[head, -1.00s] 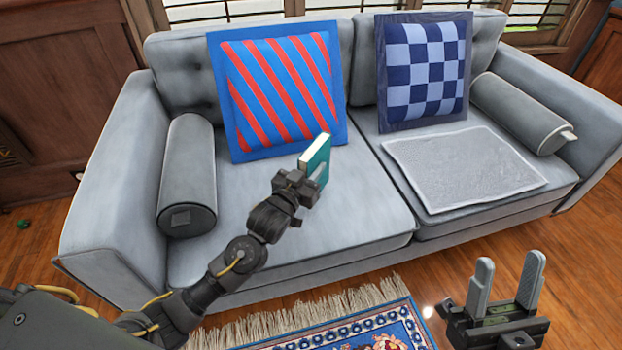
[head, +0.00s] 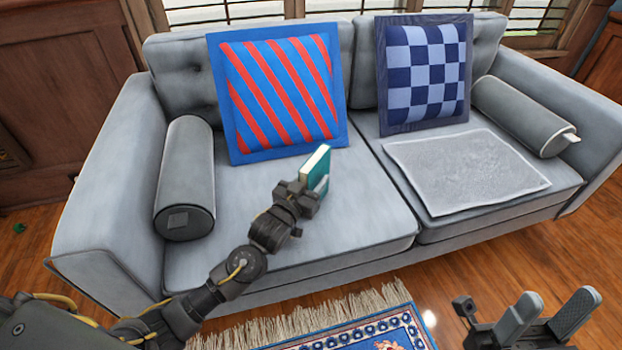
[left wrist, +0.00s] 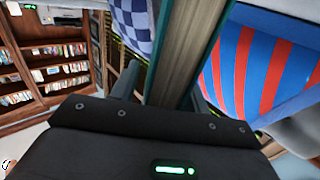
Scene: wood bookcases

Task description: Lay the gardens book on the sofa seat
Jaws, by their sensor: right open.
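The book (head: 316,168) has a teal cover and pale pages, and its title cannot be read. My left gripper (head: 309,190) is shut on it and holds it upright over the left half of the sofa seat (head: 355,215). Whether the book touches the seat cannot be told. In the left wrist view the book (left wrist: 187,50) stands between the two fingers, its page edge toward the camera. My right gripper (head: 548,312) is open and empty at the bottom right, in front of the sofa.
A striped red and blue cushion (head: 278,90) and a checked blue cushion (head: 425,72) lean on the backrest. Grey bolsters (head: 185,170) (head: 520,115) lie at both ends. A grey folded cloth (head: 465,170) covers part of the right seat. The left seat is mostly clear.

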